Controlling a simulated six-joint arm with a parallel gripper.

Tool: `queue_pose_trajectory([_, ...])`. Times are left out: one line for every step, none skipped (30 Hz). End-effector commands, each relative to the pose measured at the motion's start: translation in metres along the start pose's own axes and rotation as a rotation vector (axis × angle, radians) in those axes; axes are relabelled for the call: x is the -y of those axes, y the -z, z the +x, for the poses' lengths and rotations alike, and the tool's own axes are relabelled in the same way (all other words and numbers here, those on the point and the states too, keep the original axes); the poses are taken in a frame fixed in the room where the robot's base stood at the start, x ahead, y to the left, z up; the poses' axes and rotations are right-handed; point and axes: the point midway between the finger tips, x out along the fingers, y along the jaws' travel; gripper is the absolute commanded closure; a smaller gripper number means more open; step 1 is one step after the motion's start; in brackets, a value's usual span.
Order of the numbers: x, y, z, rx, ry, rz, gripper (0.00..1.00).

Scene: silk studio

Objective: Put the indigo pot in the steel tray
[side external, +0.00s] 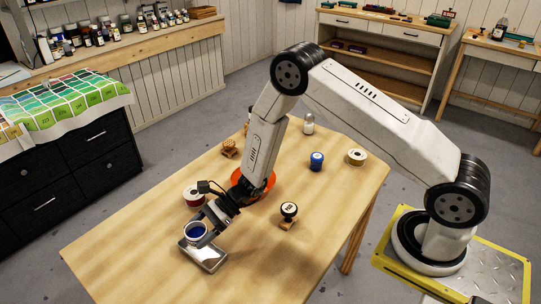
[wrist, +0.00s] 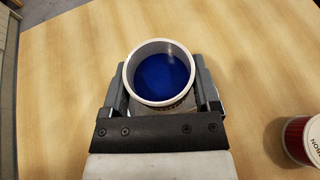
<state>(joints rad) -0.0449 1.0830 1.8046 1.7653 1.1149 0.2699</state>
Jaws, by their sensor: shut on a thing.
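The indigo pot (side external: 195,231) is a white-rimmed round pot with deep blue inside. It is upright between the fingers of my gripper (side external: 203,222), which is shut on it. In the wrist view the pot (wrist: 160,76) sits between the two grey fingers of my gripper (wrist: 161,88). The steel tray (side external: 212,258) is a shiny shallow tray on the table, directly under and around the pot in the side view. Whether the pot's base touches the tray is hidden. A little grey of the tray shows behind the fingers in the wrist view.
An orange bowl (side external: 265,190) is partly hidden by my arm. The table's front (side external: 130,255) is clear.

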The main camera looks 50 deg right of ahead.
Motion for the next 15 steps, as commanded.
queue_pose_trajectory([0.0, 0.005, 0.002, 0.0, 0.0, 0.002, 0.82])
queue_pose_trajectory([0.0, 0.008, 0.003, 0.0, -0.001, 0.002, 0.82])
queue_pose_trajectory([0.0, 0.011, 0.005, 0.0, 0.0, 0.003, 0.82])
queue_pose_trajectory([0.0, 0.014, 0.006, -0.001, 0.0, 0.003, 0.82])
queue_pose_trajectory([0.0, 0.017, 0.007, -0.001, 0.0, 0.003, 0.82])
queue_pose_trajectory([0.0, 0.02, 0.008, 0.0, 0.0, 0.002, 0.82])
queue_pose_trajectory([0.0, 0.022, 0.009, 0.0, 0.0, 0.001, 0.82])
queue_pose_trajectory([0.0, 0.024, 0.01, 0.0, 0.0, 0.001, 0.82])
queue_pose_trajectory([0.0, 0.026, 0.011, 0.0, 0.0, 0.001, 0.82])
queue_pose_trajectory([0.0, 0.027, 0.011, 0.0, 0.0, 0.001, 0.82])
queue_pose_trajectory([0.0, 0.027, 0.011, 0.0, 0.0, 0.0, 0.82])
queue_pose_trajectory([0.0, 0.028, 0.011, 0.0, 0.0, 0.0, 0.82])
queue_pose_trajectory([0.0, 0.028, 0.011, 0.0, 0.001, 0.0, 0.82])
queue_pose_trajectory([0.0, 0.028, 0.011, 0.0, 0.001, 0.0, 0.82])
queue_pose_trajectory([0.0, 0.028, 0.011, 0.0, 0.001, 0.0, 0.82])
